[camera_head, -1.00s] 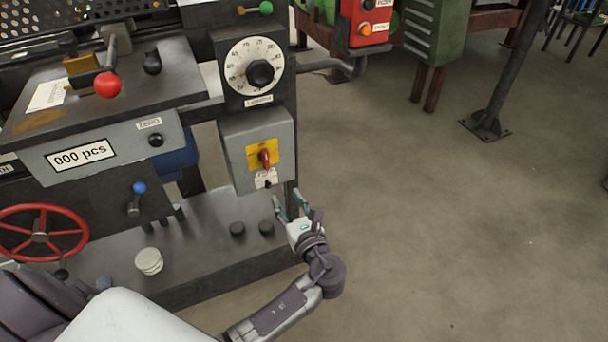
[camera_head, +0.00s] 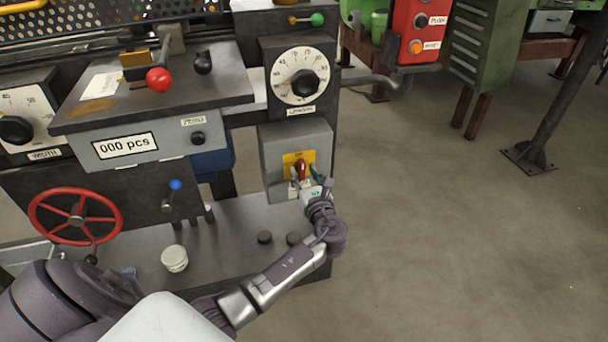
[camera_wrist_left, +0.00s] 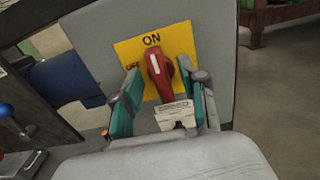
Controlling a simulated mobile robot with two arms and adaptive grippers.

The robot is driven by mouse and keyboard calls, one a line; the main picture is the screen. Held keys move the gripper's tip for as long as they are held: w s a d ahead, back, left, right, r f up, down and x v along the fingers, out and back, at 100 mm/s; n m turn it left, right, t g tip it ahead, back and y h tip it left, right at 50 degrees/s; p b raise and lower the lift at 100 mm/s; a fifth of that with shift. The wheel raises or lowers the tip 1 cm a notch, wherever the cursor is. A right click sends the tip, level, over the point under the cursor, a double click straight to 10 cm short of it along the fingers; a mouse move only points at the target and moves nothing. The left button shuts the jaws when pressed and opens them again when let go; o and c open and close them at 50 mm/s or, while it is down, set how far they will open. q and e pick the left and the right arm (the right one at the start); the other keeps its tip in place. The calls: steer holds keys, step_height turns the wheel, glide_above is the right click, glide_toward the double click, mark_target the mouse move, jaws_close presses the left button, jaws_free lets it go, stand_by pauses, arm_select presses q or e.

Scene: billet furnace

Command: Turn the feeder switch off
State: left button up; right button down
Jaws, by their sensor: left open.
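The feeder switch is a red rotary handle (camera_head: 301,169) on a yellow plate (camera_head: 289,158), on a grey box at the machine's right end. In the left wrist view, the red handle (camera_wrist_left: 160,77) points up towards the word ON, tilted slightly left; OFF is at its left. My left gripper (camera_head: 308,181) is open in front of the switch. In the left wrist view its teal-padded fingers (camera_wrist_left: 162,95) stand on either side of the handle's lower part. I cannot tell whether they touch it. A small label below the handle is partly hidden. My right gripper is not seen.
A dial (camera_head: 304,84) sits above the switch box. A red handwheel (camera_head: 76,216), a red ball lever (camera_head: 158,79) and a 000 pcs counter (camera_head: 125,146) are to the left. A red button box (camera_head: 418,32) stands behind.

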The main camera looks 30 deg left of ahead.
arm_select(q)
jaws_close()
